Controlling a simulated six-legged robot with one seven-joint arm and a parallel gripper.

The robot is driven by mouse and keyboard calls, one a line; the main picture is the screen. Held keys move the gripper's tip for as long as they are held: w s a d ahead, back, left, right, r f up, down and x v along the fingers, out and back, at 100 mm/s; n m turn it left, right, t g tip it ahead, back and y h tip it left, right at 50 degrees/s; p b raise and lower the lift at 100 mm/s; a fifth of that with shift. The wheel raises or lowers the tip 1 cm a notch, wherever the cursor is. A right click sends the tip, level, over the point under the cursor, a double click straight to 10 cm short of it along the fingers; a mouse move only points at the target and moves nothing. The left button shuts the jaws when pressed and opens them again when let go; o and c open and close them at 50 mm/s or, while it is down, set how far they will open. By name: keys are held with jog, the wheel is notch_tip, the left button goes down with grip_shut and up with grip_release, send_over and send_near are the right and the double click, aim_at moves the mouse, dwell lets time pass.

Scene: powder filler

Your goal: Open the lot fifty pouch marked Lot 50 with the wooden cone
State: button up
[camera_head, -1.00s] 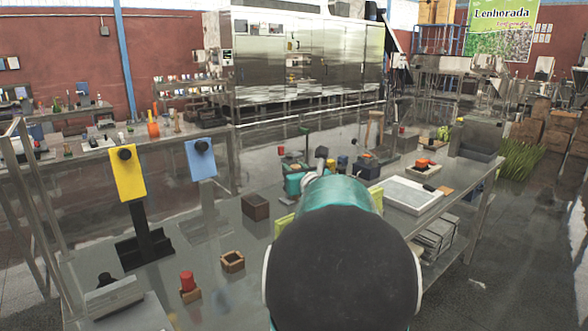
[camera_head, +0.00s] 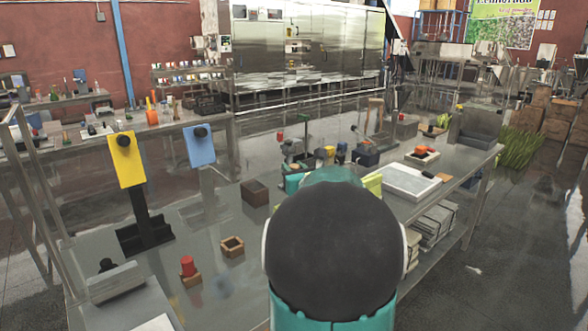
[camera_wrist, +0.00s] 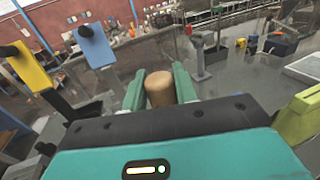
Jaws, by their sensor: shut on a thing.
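My gripper (camera_wrist: 160,74) is shut on a light brown wooden cone (camera_wrist: 160,90), which shows as a short rounded piece between the teal fingers in the wrist view. A yellow pouch (camera_head: 127,161) and a blue pouch (camera_head: 199,147) hang upright on stands, each with a black round knob at its top. Both also show at the left of the wrist view, the yellow pouch (camera_wrist: 25,66) and the blue pouch (camera_wrist: 95,45), apart from the fingers. I cannot read any lot marking. In the head view my own arm hides the gripper and the cone.
On the steel table stand a red-topped piece (camera_head: 188,268), an open wooden box (camera_head: 232,246) and a dark brown block (camera_head: 255,192). A yellow-green object (camera_wrist: 298,117) is close at the right of the wrist view. A white tray (camera_head: 411,182) lies farther right.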

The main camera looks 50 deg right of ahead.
jog(key=shift+f, duration=0.65)
dwell(1.5)
jog(key=shift+r, duration=0.1)
jog(key=shift+r, duration=3.05)
jog(key=shift+s, duration=0.1)
